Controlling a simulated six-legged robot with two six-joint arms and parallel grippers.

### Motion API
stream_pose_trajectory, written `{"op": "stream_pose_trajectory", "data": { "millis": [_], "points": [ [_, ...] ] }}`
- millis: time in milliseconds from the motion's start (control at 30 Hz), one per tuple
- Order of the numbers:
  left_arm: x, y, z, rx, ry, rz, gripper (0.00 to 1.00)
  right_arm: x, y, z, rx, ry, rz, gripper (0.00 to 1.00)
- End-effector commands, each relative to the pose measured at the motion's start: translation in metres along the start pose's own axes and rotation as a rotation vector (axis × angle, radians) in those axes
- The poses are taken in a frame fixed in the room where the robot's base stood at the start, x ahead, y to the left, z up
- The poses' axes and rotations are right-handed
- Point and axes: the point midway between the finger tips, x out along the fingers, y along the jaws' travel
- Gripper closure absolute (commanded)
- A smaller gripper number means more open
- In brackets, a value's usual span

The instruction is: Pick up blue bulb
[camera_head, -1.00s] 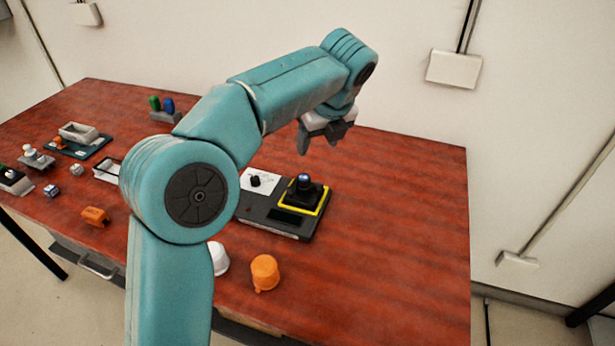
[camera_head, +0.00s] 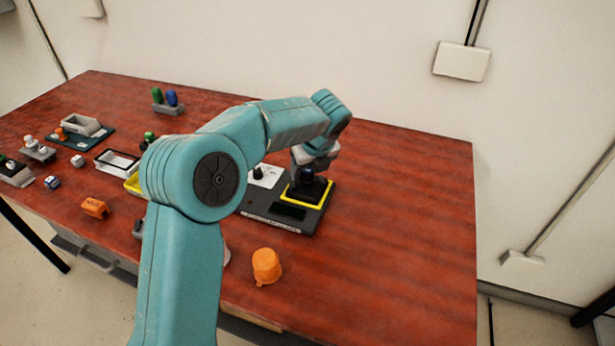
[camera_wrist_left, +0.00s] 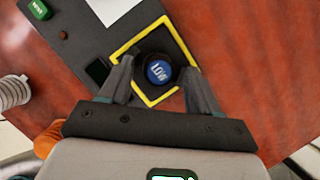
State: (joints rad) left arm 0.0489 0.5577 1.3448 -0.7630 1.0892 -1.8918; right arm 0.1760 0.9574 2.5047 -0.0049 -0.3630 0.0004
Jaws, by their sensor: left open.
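A round blue bulb (camera_wrist_left: 159,71) with white lettering sits upright in a dark socket inside a yellow square frame (camera_wrist_left: 150,101). In the head view the bulb (camera_head: 307,174) shows on the black device near the table's middle. My left gripper (camera_wrist_left: 160,66) is open, its two fingers on either side of the bulb and socket. I cannot tell whether they touch it. In the head view the left gripper (camera_head: 307,172) is down at the device, its fingers partly hidden. Another blue piece (camera_head: 172,98) stands beside a green one (camera_head: 157,95) in a grey holder at the back. My right gripper is not in view.
Several small parts and trays cover the table's left side. The table (camera_head: 410,220) is clear right of the device. My left arm hides part of the middle.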

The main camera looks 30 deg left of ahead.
Motion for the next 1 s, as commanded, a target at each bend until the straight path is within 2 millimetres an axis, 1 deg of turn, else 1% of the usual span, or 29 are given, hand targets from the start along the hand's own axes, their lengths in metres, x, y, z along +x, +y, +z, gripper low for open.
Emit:
{"op": "stream_pose_trajectory", "data": {
  "millis": [33,100,300,333,367,400,467,500,533,833,933,1000],
  "points": [
    [0.006,0.0,0.0,0.0,0.001,0.002,0.38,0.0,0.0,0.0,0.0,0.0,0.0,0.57],
    [0.01,-0.001,0.001,0.0,0.0,0.0,0.38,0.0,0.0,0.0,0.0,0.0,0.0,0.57],
    [0.01,-0.001,0.001,0.0,-0.001,-0.001,0.38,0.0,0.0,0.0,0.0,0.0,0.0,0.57],
    [0.01,-0.001,0.001,0.0,-0.001,-0.001,0.41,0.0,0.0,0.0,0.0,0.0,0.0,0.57],
    [0.01,-0.001,0.001,0.0,-0.001,-0.001,0.51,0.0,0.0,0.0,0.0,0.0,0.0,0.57],
    [0.01,-0.001,0.001,0.0,-0.001,-0.001,0.64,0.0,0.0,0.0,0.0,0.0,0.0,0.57],
    [0.01,-0.001,0.001,0.0,-0.001,-0.001,0.83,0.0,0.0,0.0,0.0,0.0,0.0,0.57],
    [0.01,-0.001,0.001,0.0,-0.001,-0.001,0.96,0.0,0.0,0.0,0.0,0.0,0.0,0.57],
    [0.01,-0.001,0.001,0.0,-0.001,-0.001,0.97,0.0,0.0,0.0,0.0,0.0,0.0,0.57],
    [0.008,-0.001,0.002,-0.001,-0.001,-0.001,0.97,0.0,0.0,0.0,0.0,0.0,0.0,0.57],
    [0.002,-0.001,0.004,-0.002,-0.002,-0.002,0.97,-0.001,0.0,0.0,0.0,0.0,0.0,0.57],
    [-0.005,-0.001,0.008,-0.002,-0.003,-0.003,0.97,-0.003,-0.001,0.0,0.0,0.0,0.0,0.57]
  ]
}}
